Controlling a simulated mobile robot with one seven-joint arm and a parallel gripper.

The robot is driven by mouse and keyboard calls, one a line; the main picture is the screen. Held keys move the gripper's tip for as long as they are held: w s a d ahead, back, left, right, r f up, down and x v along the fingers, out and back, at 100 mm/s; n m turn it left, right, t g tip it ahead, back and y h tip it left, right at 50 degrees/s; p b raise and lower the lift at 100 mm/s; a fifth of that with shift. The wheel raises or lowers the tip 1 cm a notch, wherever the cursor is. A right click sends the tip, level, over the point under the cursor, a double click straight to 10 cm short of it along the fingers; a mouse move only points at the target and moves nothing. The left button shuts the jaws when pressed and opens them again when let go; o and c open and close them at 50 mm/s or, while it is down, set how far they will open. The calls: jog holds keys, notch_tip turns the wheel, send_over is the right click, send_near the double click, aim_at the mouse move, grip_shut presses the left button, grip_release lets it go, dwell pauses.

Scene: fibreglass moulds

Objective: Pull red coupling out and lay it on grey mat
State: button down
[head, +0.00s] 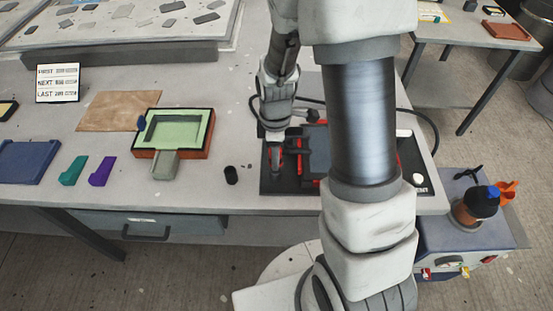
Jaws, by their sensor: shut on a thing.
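My gripper (276,142) points down over the left part of a dark mat (268,186) on the workbench. A dark grey block (318,146) with red parts stands on the mat just right of the gripper. My arm hides much of this block and the mat's middle. I cannot tell whether this dark mat is the grey mat.
A black cable (425,113) loops behind the mat. A brown sheet (118,111) and purple (101,172) and teal (73,171) pieces lie farther left.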

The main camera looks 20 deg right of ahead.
jog(key=shift+r+p, duration=0.9)
jog(key=shift+r, duration=0.5)
